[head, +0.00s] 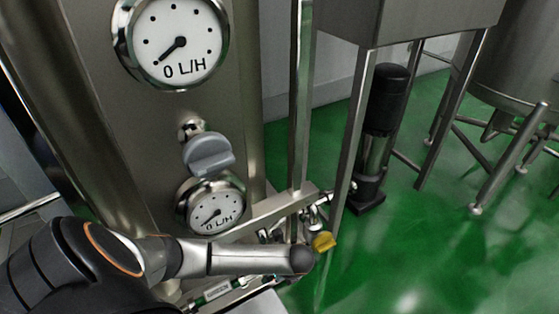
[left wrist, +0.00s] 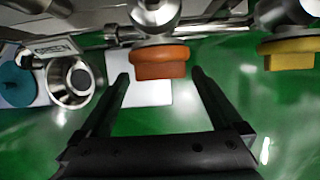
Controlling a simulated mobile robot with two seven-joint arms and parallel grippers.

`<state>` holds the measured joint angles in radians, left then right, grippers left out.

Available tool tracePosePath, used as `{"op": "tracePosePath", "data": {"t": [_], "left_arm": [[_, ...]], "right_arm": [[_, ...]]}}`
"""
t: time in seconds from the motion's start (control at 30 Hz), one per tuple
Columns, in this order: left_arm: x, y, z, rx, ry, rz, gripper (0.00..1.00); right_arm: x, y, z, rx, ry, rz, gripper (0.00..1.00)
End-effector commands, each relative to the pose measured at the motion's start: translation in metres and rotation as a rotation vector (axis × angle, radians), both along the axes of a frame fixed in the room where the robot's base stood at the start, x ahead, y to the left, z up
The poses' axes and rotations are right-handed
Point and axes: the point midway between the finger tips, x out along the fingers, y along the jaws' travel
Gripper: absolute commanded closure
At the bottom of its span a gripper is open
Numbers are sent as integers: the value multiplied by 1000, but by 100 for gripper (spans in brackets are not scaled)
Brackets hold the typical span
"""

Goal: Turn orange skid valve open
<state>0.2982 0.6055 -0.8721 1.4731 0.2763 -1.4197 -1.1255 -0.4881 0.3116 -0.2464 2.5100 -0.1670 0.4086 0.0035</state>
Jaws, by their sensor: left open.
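The orange valve handle (left wrist: 162,62) shows in the left wrist view below a round metal fitting. My left gripper (left wrist: 160,78) is open, with its two black fingers pointing towards the handle, one on either side of it in the picture. I see nothing held between them, and I cannot tell whether either fingertip touches the handle. In the head view my left arm reaches in from the left towards the pipework; its fingers and the orange handle are hidden there. My right gripper is not in view.
A yellow valve handle (left wrist: 290,52) is right of the orange one and shows in the head view (head: 324,241). A teal handle (left wrist: 15,83) is at left. Two dials (head: 173,42) (head: 212,206) and a grey handle (head: 209,154) are on the steel column. Green floor lies open at right.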

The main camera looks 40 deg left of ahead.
Motion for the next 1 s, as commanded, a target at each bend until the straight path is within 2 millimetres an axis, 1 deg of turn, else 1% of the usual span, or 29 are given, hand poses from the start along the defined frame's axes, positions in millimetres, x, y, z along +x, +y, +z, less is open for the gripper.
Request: {"op": "tracePosePath", "data": {"t": [0.03, 0.1, 0.37, 0.9, 1.0], "left_arm": [[0, 1, -4, 0, 0, 1, 0], [1, 2, -5, 0, 0, 0, 0], [1, 2, -5, 0, -1, 0, 0], [1, 2, -5, 0, 0, 0, 61], [0, 2, -5, -1, 0, 0, 71]], "right_arm": [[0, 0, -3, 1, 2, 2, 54], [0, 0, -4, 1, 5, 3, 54], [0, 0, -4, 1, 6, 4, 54], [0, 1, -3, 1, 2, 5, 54], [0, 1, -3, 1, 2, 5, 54]]}}
